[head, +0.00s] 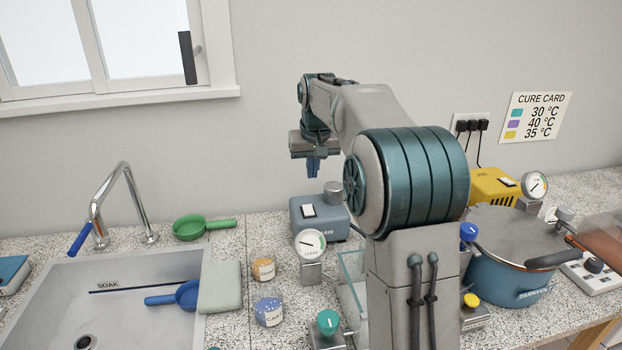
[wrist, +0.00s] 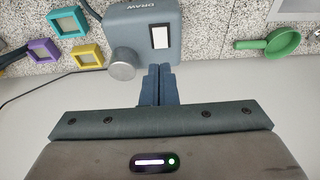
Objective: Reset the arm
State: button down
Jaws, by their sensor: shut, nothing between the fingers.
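My gripper (head: 313,167) hangs from my raised arm above the back of the counter, in front of the wall, in the head view. Its two blue-grey fingers point down and are shut together with nothing between them. In the wrist view my gripper (wrist: 159,72) shows its fingertips in front of the grey-blue DRAW unit (wrist: 145,30). In the head view that unit (head: 318,217) stands on the counter below the gripper, clear of it.
A sink (head: 110,275) with a faucet and blue scoop is at left. A green scoop (head: 190,228) lies behind it. A gauge (head: 311,245), two small jars and a glass-sided box stand mid-counter. A blue pot (head: 508,280) and yellow unit (head: 492,187) are at right. Coloured square frames (wrist: 87,56) show in the wrist view.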

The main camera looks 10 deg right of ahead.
jog(key=shift+s+r, duration=0.1)
jog(key=shift+r, duration=0.1)
jog(key=s+a+f, duration=0.1)
jog(key=s+f, duration=0.2)
jog(key=s, duration=0.8)
jog(key=s+a+f, duration=0.1)
jog(key=s+f, duration=0.3)
jog(key=s, duration=0.8)
jog(key=s+f, duration=0.3)
jog(key=s, duration=0.8)
jog(key=shift+s+a+f, duration=0.15)
jog(key=shift+a, duration=0.25)
